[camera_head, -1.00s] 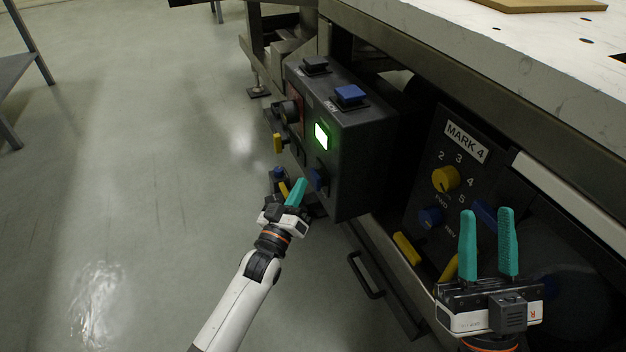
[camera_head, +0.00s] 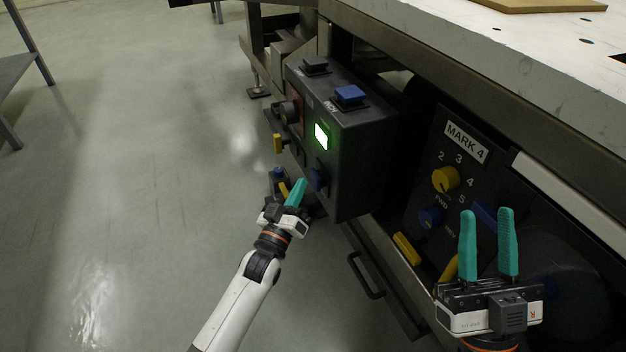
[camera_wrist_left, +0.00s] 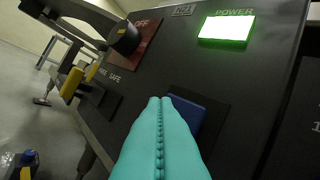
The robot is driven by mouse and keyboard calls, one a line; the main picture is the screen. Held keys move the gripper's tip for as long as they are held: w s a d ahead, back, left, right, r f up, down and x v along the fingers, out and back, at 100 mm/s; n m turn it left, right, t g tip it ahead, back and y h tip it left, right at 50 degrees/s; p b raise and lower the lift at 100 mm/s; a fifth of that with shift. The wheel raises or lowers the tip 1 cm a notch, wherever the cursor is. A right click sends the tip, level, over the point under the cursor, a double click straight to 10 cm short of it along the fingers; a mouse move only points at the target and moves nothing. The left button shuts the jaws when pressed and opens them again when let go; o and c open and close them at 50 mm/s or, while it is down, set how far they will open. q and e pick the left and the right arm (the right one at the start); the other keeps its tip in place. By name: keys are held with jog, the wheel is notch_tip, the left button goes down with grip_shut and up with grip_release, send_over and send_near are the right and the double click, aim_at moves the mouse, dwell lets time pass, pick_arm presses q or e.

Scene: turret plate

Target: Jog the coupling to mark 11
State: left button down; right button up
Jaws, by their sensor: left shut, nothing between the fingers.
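My left gripper (camera_head: 298,190) is shut and empty, its teal fingertips close to a blue control (camera_head: 318,178) low on the control box (camera_head: 365,150). The green-framed POWER lamp (camera_head: 321,136) is lit. The coupling is not clearly identifiable.
A black button (camera_head: 316,65) and a blue button (camera_head: 350,94) sit on top of the box. A yellow handle (camera_head: 278,143) juts from its left side. The white tabletop (camera_head: 480,50) overhangs at the right. Open floor (camera_head: 130,180) lies to the left.

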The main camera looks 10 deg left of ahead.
dwell(0.8)
pick_arm(q)
jog(key=shift+w+d, duration=0.25)
jog(key=shift+d, duration=0.1)
pick_arm(e)
jog(key=shift+w+f, duration=0.15)
